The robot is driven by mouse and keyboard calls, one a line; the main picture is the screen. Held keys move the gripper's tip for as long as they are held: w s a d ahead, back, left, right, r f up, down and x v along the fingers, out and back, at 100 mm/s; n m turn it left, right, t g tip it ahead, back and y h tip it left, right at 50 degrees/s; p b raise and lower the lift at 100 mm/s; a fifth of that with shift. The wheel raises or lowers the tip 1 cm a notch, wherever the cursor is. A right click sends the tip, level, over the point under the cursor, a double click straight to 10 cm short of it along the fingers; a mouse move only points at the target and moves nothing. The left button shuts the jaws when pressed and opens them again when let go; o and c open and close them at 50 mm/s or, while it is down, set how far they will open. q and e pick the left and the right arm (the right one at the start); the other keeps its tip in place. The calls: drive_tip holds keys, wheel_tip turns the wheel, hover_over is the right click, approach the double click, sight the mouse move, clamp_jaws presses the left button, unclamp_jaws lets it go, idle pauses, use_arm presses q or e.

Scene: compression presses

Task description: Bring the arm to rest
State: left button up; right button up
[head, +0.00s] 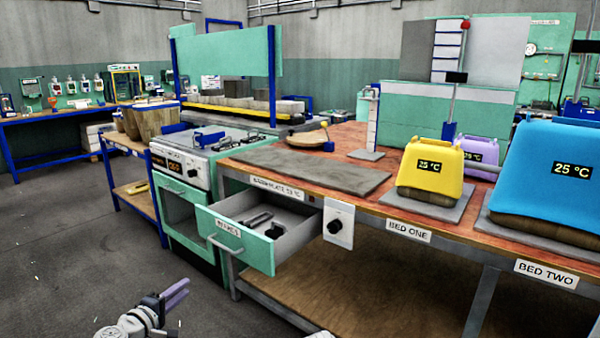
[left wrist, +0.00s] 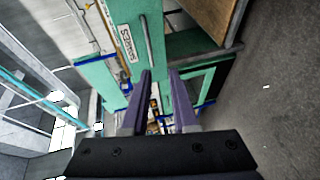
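My left gripper (head: 178,291) is low in the head view, over the grey floor in front of the open drawer and apart from it. In the left wrist view its two purple fingers (left wrist: 160,73) are spread with a gap between them, and nothing is held. The view through the gap shows the green furniture and floor beyond. My right gripper is not in view.
A green drawer (head: 235,241) stands pulled out with dark tools inside. The workbench (head: 370,215) carries a grey slab (head: 312,172), a yellow press (head: 430,172) and a blue press (head: 550,175). A stove (head: 185,165) stands to its left. Floor (head: 70,240) at left is clear.

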use_arm(q)
drive_tip(key=s+d+f+m+g+h, duration=0.15)
drive_tip(key=d+f+m+g, duration=0.3)
drive_tip(key=d, duration=0.45)
drive_tip(key=s+d+f+m+g+h, duration=0.1)
drive_tip(key=s+d+f+m+g, duration=0.3)
drive_tip(key=d, duration=0.6)
drive_tip(key=s+d+f+m+g+y+p, duration=0.1)
drive_tip(key=s+d+f+m+g+y, duration=0.3)
drive_tip(key=s, duration=0.3)
drive_tip(key=s+d+f+m+g+y, duration=0.25)
drive_tip(key=s+f+m+y, duration=0.2)
drive_tip(key=s, duration=0.25)
wheel_tip(320, 180, up, 38)
drive_tip(key=p, duration=3.8)
drive_tip(key=shift+s+a+r+m, duration=0.15)
drive_tip(key=shift+a+r+m, duration=0.1)
drive_tip(key=shift+a+m, duration=0.05)
